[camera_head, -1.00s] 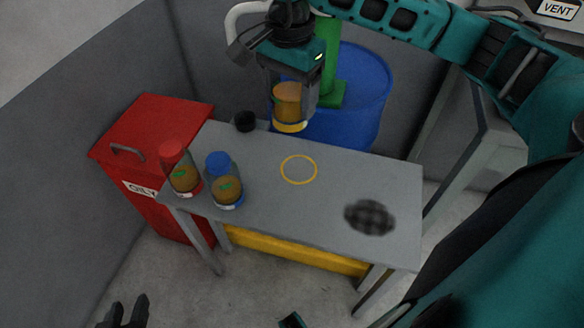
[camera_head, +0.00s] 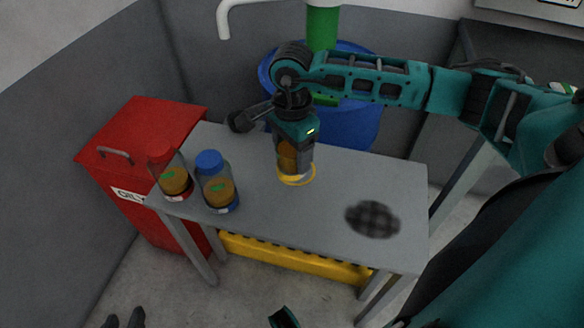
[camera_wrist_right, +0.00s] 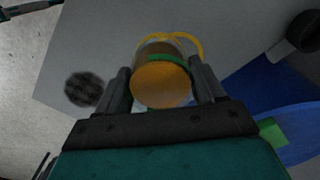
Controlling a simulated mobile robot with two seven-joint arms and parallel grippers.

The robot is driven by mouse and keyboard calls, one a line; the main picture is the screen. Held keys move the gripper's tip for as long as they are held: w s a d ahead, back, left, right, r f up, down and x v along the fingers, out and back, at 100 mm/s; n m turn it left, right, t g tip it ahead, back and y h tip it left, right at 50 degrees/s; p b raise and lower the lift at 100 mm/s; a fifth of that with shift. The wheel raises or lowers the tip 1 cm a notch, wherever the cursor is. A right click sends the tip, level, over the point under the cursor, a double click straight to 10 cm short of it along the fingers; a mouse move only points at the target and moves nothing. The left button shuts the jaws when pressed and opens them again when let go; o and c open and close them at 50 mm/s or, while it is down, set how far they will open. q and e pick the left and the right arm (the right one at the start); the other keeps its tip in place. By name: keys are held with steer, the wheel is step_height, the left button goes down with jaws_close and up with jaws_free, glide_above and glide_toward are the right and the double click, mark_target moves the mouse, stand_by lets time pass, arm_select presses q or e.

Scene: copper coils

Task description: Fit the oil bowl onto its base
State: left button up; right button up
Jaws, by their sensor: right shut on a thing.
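The amber bowl (camera_head: 287,157) is between the fingers of my right gripper (camera_head: 294,168). In the right wrist view the bowl (camera_wrist_right: 160,84) has a green band, and both fingers (camera_wrist_right: 165,88) are closed against its sides. It is low over the yellow ring (camera_head: 296,183) marked on the grey table. The ring shows behind it in the wrist view (camera_wrist_right: 201,46). I cannot tell if the bowl touches the table. I cannot make out which thing is its base. My left gripper (camera_head: 124,320) shows only two dark, separated fingertips at the bottom left edge, with nothing between them.
A red-capped jar (camera_head: 172,177) and a blue-capped jar (camera_head: 216,185) stand at the table's left. A dark mesh patch (camera_head: 373,219) lies at right. Behind are a blue drum (camera_head: 352,128) and green post (camera_head: 322,27). A red bin (camera_head: 150,125) stands left.

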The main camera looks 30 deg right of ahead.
mark_target(292, 167)
steer(key=shift+f+b, duration=0.5)
steer(key=shift+f, duration=1.85)
steer(key=shift+f, duration=0.15)
steer(key=o, duration=1.3)
